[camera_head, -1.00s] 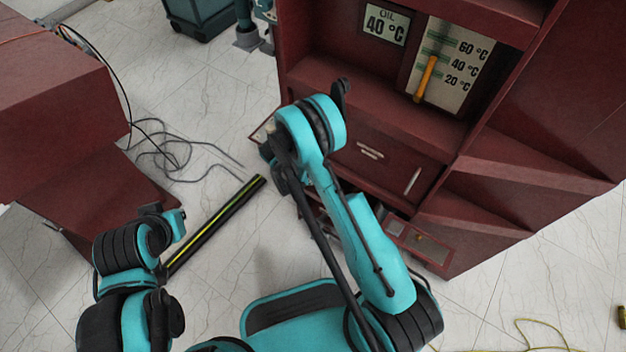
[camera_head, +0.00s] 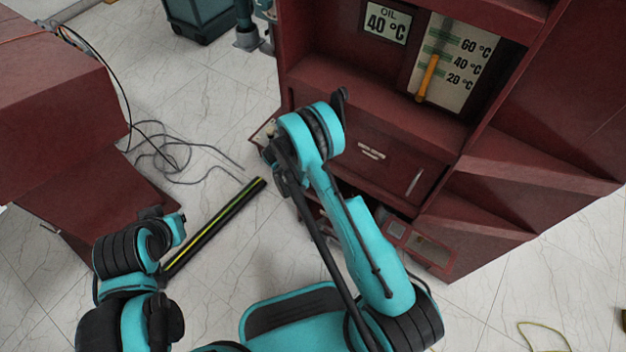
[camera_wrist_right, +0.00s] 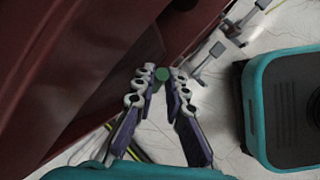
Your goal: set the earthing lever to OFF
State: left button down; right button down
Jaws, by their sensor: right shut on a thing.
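In the right wrist view my right gripper (camera_wrist_right: 162,82) has its fingers drawn together at the tips, on a small green round-ended piece (camera_wrist_right: 160,74). This may be the earthing lever's end; its shaft and position cannot be made out. The dark red cabinet (camera_wrist_right: 60,70) is beside the fingers. In the head view my right arm reaches to the left front edge of the cabinet (camera_head: 365,88), and its gripper and the lever are hidden or too small to tell. My left arm is at the lower left, away from the cabinet; its gripper fingers do not show.
A black bar with a yellow stripe (camera_head: 212,228) lies between my arms. Another red cabinet (camera_head: 60,100) stands at the left, with loose dark cables (camera_head: 165,150) on the tiled floor. Metal fittings (camera_wrist_right: 212,52) show past the fingers in the wrist view.

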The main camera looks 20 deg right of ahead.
jog(key=w+a+g+h, duration=0.1)
jog(key=w+a+n+g+h, duration=0.1)
jog(key=w+g+h, duration=0.1)
jog(key=shift+a+r+g, duration=0.1)
jog(key=shift+g, duration=0.2)
